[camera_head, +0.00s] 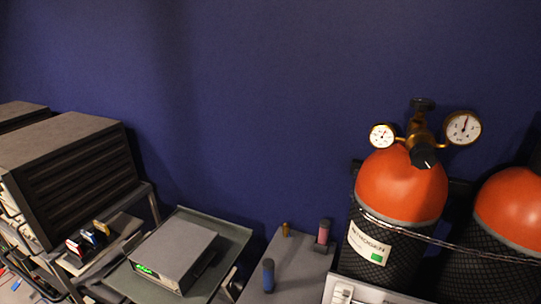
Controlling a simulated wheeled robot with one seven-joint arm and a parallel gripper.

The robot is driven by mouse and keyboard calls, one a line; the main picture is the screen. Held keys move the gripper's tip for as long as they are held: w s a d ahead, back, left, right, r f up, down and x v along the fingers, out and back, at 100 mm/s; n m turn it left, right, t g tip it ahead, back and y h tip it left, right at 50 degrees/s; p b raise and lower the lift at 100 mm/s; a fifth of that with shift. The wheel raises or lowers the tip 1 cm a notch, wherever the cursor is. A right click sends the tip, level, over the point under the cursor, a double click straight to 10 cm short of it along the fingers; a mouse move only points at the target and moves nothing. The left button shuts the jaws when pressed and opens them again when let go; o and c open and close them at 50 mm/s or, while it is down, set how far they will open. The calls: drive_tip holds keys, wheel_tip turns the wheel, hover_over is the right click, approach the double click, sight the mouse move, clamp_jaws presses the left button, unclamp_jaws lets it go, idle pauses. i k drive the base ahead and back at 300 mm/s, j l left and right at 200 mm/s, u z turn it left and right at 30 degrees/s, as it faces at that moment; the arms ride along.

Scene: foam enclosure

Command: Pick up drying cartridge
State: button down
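No thing in view is labelled as a drying cartridge, so I cannot tell for sure which one it is. On a grey tabletop (296,262) at the bottom middle stand a blue cylinder with a dark top (268,276), a pink cylinder with a dark cap (323,232) and a small brown-orange cylinder (286,229). All three are upright and apart from each other. The pink one stands at the back right, near the gas cylinder. My gripper is not in view.
A nitrogen cylinder (401,188) with an orange top and gauges stands at the right, beside a second cylinder (513,205). A grey box with a green display (175,250) sits on a tray (229,240). A large dark slatted unit (75,175) is at the left.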

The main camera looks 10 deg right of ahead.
sight(325, 224)
drive_tip(key=i+l+u, duration=0.15)
drive_tip(key=l+u, duration=0.2)
drive_tip(key=u, duration=0.15)
drive_tip(key=l+u, duration=0.35)
drive_tip(key=u, duration=0.15)
drive_tip(key=l+u, duration=0.45)
drive_tip(key=i+j, duration=0.05)
